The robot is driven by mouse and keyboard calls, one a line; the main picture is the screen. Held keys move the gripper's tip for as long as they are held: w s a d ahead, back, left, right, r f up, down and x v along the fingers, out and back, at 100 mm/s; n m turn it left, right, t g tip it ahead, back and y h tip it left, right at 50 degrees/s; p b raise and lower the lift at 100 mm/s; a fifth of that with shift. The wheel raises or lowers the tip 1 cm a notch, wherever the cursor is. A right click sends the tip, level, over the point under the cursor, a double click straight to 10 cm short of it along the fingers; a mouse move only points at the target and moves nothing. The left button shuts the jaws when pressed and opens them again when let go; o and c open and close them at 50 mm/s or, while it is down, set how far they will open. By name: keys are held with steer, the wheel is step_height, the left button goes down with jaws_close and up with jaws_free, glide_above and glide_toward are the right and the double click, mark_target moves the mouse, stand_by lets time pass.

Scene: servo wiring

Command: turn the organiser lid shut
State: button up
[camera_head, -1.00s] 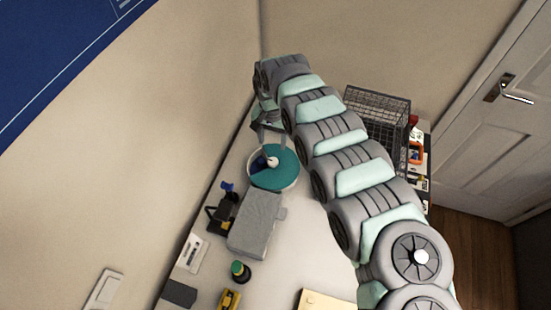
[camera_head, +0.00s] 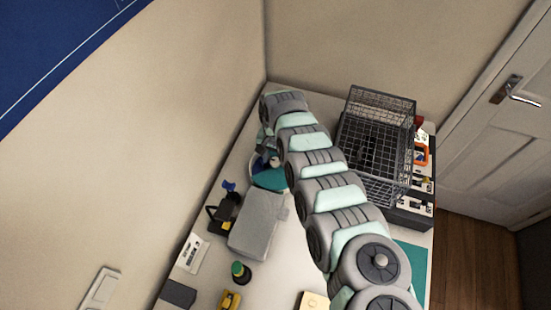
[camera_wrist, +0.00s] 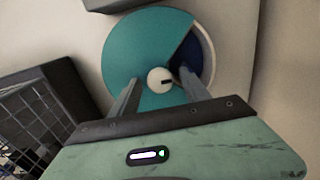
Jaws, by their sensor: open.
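The organiser is a round white tub with a teal lid (camera_wrist: 135,50). The lid has an open wedge at its right side in the wrist view, showing a dark blue inside (camera_wrist: 190,58). A white knob (camera_wrist: 160,78) with a dark mark stands at the lid's centre. My gripper (camera_wrist: 165,90) is open, with one finger on each side of the knob; I cannot tell whether they touch it. In the head view the lid (camera_head: 270,179) is partly hidden behind my arm, and the fingertips are hidden.
A grey box (camera_head: 258,224) lies close in front of the organiser. A black stand with a blue part (camera_head: 224,208) is left of it. A wire basket (camera_head: 375,145) stands to the right. A green-topped bottle (camera_head: 240,272) and a yellow item (camera_head: 230,300) are nearer the front.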

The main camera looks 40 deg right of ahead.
steer(key=shift+c, duration=0.4)
jaws_close()
stand_by(0.9)
